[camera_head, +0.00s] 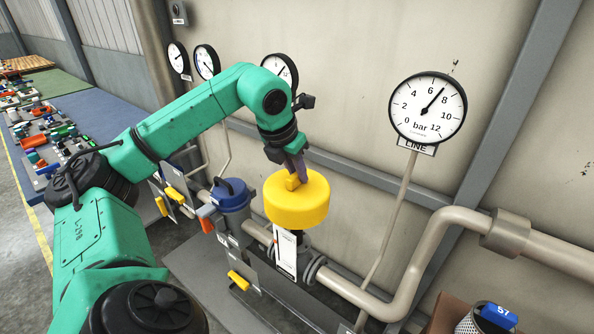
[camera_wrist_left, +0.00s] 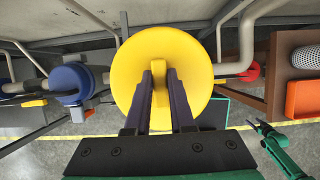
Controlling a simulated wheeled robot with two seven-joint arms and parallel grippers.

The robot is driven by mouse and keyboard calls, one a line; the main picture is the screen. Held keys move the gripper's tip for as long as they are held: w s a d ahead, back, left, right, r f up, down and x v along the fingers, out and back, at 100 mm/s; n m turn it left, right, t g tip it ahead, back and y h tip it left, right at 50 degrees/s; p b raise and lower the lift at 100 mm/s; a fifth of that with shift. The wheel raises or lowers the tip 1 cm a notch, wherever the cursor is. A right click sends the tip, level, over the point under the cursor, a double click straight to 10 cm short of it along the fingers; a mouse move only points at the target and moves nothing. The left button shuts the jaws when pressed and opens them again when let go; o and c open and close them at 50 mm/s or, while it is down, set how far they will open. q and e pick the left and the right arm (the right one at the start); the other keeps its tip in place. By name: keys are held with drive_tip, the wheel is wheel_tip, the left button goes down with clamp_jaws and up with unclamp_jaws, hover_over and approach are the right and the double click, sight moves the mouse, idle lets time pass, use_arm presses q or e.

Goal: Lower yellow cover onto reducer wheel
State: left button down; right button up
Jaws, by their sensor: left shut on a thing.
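The yellow cover (camera_head: 297,207) is a thick round cap with a raised block-shaped grip on top. My left gripper (camera_head: 294,180) points down and is shut on that grip. In the left wrist view the cover (camera_wrist_left: 135,62) lies straight ahead, its grip between the two dark fingers (camera_wrist_left: 160,85). The cover is over a dark fitting (camera_head: 304,241) on the pipe line. No reducer wheel is visible; the cover hides what is directly beneath it. I cannot tell whether the cover touches the fitting. A green arm with a dark tip (camera_wrist_left: 262,130) shows at the lower right of the wrist view.
A blue-capped unit (camera_head: 231,194) stands left of the cover. A white tag (camera_head: 286,256) hangs below the cover. A beige pipe (camera_head: 405,280) runs right, below the LINE gauge (camera_head: 428,110). A brown box (camera_head: 450,316) with a mesh cylinder (camera_head: 470,322) is at lower right.

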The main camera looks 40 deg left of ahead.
use_arm(q)
drive_tip(key=shift+f+b, duration=0.65)
drive_tip(key=shift+f, duration=0.3)
drive_tip(key=c, duration=0.7)
unclamp_jaws()
drive_tip(key=shift+r, duration=0.15)
wheel_tip(320, 180, up, 9)
drive_tip(key=p, duration=0.9)
